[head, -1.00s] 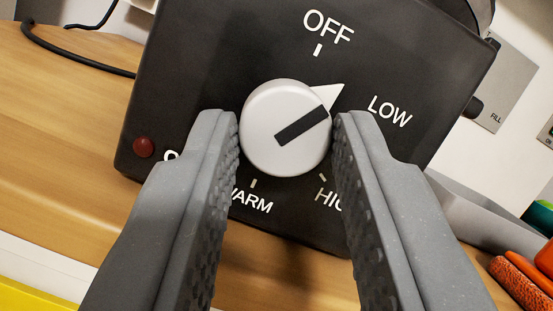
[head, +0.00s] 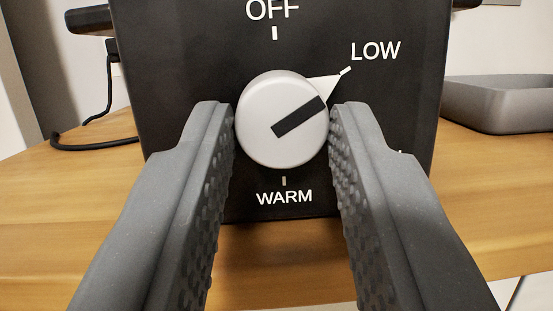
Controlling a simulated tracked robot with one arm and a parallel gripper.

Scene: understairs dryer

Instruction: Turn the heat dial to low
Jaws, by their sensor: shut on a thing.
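The heat dial (head: 282,120) is a round light-grey knob with a black bar and a white pointer (head: 326,86), on the front of a black box (head: 190,65). The pointer aims up and right, its tip in line with the tick beside the LOW label (head: 375,51). The OFF label (head: 272,10) is above the dial and the WARM label (head: 284,197) below it. My gripper (head: 283,125) is shut on the dial, one textured grey finger at each side. The right finger hides the area right of WARM.
The box stands on a wooden worktop (head: 60,200). A grey tray (head: 500,104) is at the right, and a black cable (head: 95,147) lies at the left. The worktop in front of the box looks clear.

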